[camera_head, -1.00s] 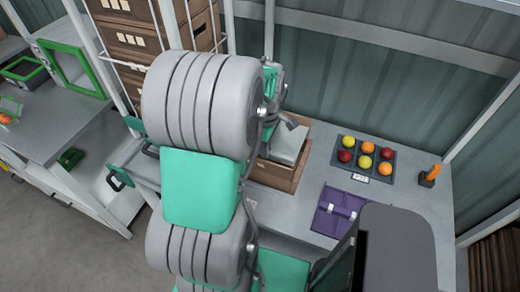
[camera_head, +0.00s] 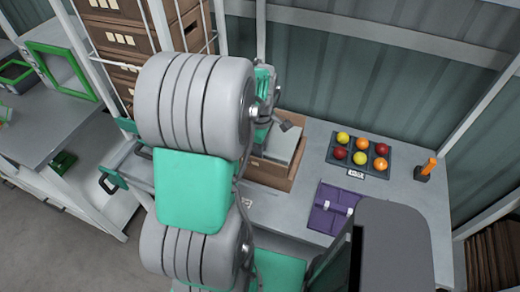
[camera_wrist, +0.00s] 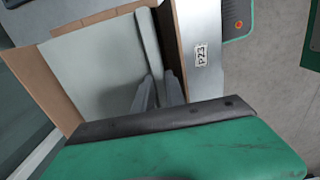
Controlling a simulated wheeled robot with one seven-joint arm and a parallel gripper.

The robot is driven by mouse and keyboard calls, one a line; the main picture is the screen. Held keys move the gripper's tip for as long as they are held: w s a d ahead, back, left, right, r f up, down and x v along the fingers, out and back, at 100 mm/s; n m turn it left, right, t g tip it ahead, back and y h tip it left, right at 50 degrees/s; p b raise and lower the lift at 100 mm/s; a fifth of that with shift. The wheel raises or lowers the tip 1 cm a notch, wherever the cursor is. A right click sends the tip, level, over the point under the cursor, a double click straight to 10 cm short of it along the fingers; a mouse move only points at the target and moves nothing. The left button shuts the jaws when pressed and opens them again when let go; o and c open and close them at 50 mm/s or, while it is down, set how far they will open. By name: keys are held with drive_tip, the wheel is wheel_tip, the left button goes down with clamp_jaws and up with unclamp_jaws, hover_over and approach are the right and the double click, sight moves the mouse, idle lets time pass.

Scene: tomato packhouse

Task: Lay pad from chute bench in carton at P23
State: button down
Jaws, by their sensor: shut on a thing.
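The brown carton (camera_head: 265,174) stands open on the bench, and it also shows in the wrist view (camera_wrist: 48,98). A flat pale grey pad (camera_head: 284,148) lies within the carton's outline. In the wrist view the pad (camera_wrist: 95,70) fills most of the opening between the brown walls. My gripper (camera_head: 288,126) is over the carton. In the wrist view my gripper (camera_wrist: 158,82) is shut on the pad near its right edge. I cannot tell whether the pad touches the carton's floor. The P23 label (camera_wrist: 201,54) is on the bench edge beside the carton.
A dark tray of red, yellow and orange tomatoes (camera_head: 333,155) is right of the carton. An orange-handled tool in a holder (camera_head: 427,170) stands at the right end. Stacked brown cartons (camera_head: 113,38) are in a rack behind left.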

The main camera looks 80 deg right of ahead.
drive_tip(key=c, duration=1.3)
unclamp_jaws()
drive_tip(key=shift+r+p, duration=1.65)
drive_tip(key=shift+r, duration=0.65)
